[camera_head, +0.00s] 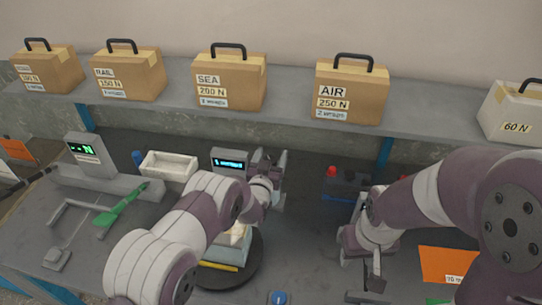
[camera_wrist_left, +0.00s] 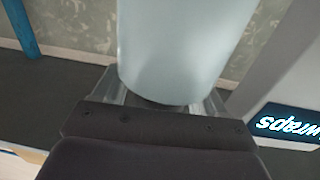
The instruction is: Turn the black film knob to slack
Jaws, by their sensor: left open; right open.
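I cannot make out the black film knob for certain in either view; my left arm and gripper hide much of the area around it. My left gripper (camera_head: 271,168) is open beside the grey unit with a lit blue display (camera_head: 230,163). In the left wrist view a large pale grey-blue cylinder (camera_wrist_left: 183,45), perhaps the film roll, stands just beyond the gripper's dark body. The lit display (camera_wrist_left: 290,124) is at its right. I cannot tell whether the fingers touch the cylinder. My right gripper (camera_head: 367,262) is open and appears empty over the right part of the bench.
A round black turntable (camera_head: 245,272) carries a partly hidden load behind my left arm. A white bin (camera_head: 168,166), a scale display (camera_head: 84,149) and a green tool (camera_head: 122,208) are at left. A red-button box (camera_head: 347,181) and orange sheet (camera_head: 447,262) are at right. Cartons line the shelf.

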